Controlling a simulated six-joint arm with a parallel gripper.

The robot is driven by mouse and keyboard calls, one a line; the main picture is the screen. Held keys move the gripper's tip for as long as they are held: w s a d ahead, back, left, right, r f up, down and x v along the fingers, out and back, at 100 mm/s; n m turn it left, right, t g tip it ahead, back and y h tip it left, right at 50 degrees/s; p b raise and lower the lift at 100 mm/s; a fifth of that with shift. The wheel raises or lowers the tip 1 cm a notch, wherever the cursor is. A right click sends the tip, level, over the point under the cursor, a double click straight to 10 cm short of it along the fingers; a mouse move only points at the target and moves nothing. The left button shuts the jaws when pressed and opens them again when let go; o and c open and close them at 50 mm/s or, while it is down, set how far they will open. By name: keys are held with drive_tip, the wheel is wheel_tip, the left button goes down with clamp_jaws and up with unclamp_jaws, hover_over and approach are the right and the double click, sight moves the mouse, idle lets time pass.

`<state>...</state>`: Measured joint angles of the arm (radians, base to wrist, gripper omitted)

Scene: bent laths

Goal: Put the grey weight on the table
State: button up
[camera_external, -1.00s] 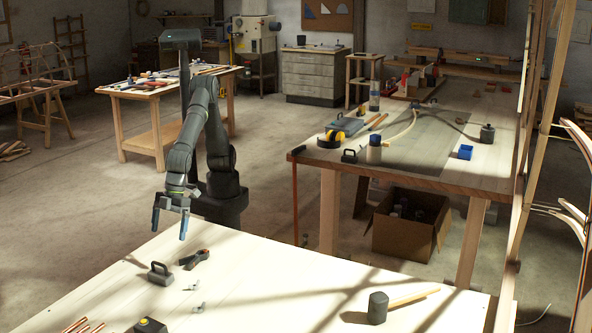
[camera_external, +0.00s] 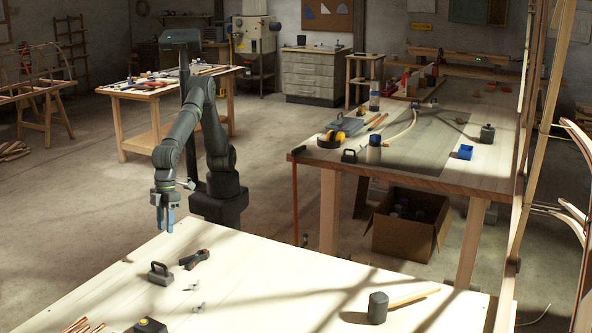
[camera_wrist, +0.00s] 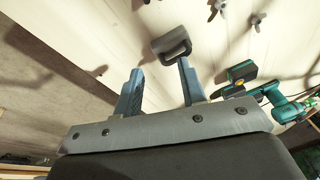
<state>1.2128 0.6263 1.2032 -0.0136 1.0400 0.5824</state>
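A grey weight (camera_external: 160,275) with a loop handle stands on the near pale wooden table (camera_external: 265,275), close to its left edge. A similar dark weight with a handle (camera_external: 349,156) stands on the far bench. My gripper (camera_external: 165,226) hangs fingers down by the near table's far left edge, above and behind the grey weight and apart from it. In the wrist view my gripper (camera_wrist: 160,68) has its two blue fingers apart with nothing between them. A grey handled block, seemingly the weight (camera_wrist: 171,44), shows just beyond the fingertips there.
A dark hand tool (camera_external: 195,259) lies right beside the weight. A mallet (camera_external: 378,307) lies to the right. The table's middle is clear.

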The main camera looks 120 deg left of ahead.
drive_tip(key=s+d+f+m+t+y, duration=0.2)
drive_tip(key=s+f+m, duration=0.1)
drive_tip(key=m, duration=0.2)
drive_tip(key=m+t+y, duration=0.1)
drive_tip(key=m+t, duration=0.8)
drive_tip(key=m, duration=0.1)
approach(158, 263)
drive_tip(key=x, duration=0.5)
drive_tip(key=shift+f+x, duration=0.15)
drive_tip(key=shift+x, duration=1.2)
drive_tip(key=shift+f+x, duration=0.15)
drive_tip(key=shift+x, duration=1.2)
drive_tip(key=shift+s+a, duration=0.1)
drive_tip(key=shift+s, duration=0.1)
drive_tip(key=shift+c, duration=0.5)
clamp_jaws()
drive_tip(key=shift+r, duration=0.1)
